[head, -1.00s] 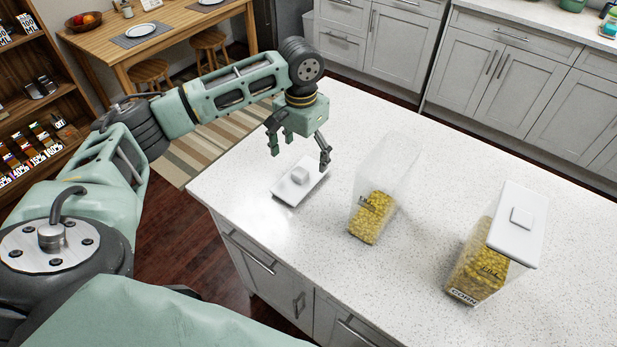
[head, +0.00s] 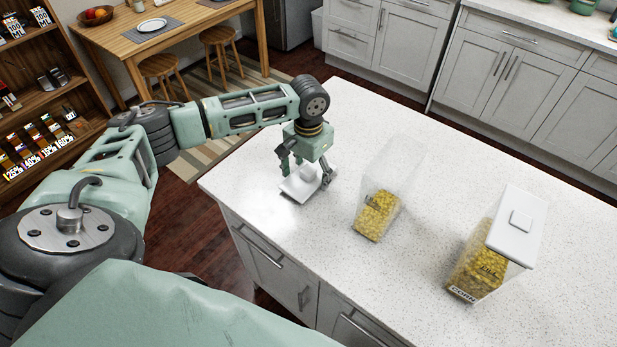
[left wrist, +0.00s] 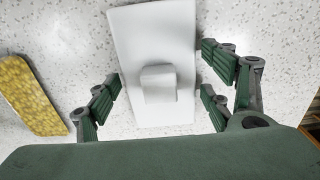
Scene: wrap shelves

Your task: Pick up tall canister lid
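The white canister lid (head: 300,184) lies on the counter near its left corner, with its square knob up. In the left wrist view the lid (left wrist: 150,40) and its knob (left wrist: 158,83) sit between my fingers. My left gripper (head: 306,180) is open and low over the lid, its fingers on either side of the knob with gaps showing. The fingers also show in the left wrist view (left wrist: 160,92). The open clear canister (head: 377,212) with yellow contents stands to the right of the lid. My right gripper is out of view.
A second canister (head: 482,265), labelled corn, stands farther right with a white lid (head: 517,226) on it. The speckled white counter (head: 420,270) is clear between these things. Grey cabinets (head: 510,75) stand behind, and a wooden table (head: 110,45) is at the back left.

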